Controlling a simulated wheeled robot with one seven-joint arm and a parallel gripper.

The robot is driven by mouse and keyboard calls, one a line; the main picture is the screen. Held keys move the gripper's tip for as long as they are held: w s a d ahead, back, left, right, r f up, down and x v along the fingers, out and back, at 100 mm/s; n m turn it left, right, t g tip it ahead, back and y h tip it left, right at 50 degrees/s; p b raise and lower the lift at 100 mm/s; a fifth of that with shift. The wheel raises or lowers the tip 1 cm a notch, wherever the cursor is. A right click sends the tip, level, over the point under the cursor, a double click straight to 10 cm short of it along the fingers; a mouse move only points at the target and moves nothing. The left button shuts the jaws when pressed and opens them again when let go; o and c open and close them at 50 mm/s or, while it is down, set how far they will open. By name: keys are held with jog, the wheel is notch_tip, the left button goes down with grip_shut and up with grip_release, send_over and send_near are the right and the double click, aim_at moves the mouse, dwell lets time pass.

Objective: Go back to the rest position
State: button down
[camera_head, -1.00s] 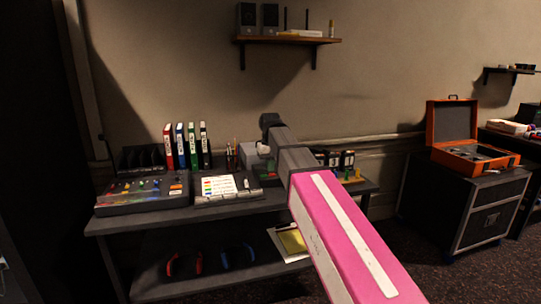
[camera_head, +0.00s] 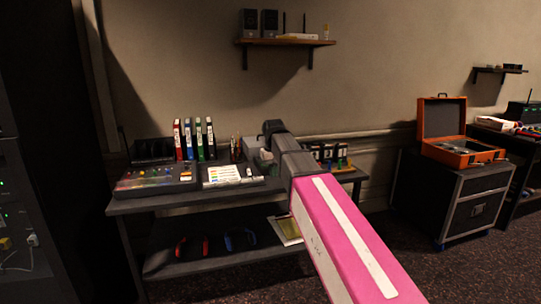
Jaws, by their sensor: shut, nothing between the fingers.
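My arm, with a pink and white link, reaches from the lower right toward the mixing desk (camera_head: 200,200). Its dark grey wrist is in front of the desk's back part. My gripper (camera_head: 264,158) shows only as a small light grey part just below the wrist. It is shut and holds nothing. Its fingertips are hard to make out, and I cannot tell how far it is from the desk top.
On the desk are a mixer panel (camera_head: 155,180), a label card (camera_head: 232,175) and several upright binders (camera_head: 194,140). Headphones lie on the lower shelf. A rack (camera_head: 18,215) stands at left. An orange case (camera_head: 442,125) sits on a black flight case (camera_head: 450,197) at right. Carpet shows between desk and flight case.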

jog(key=s+d+f+m, duration=0.1)
jog(key=s+d+f, duration=0.5)
jog(key=f, duration=0.4)
jog(key=s+d+f+m, duration=0.1)
jog(key=s+d+f, duration=0.5)
jog(key=f, duration=0.4)
jog(key=s+d+f+m, duration=0.1)
jog(key=s+d+f, duration=0.5)
jog(key=f, duration=0.5)
jog(key=shift+s, duration=0.15)
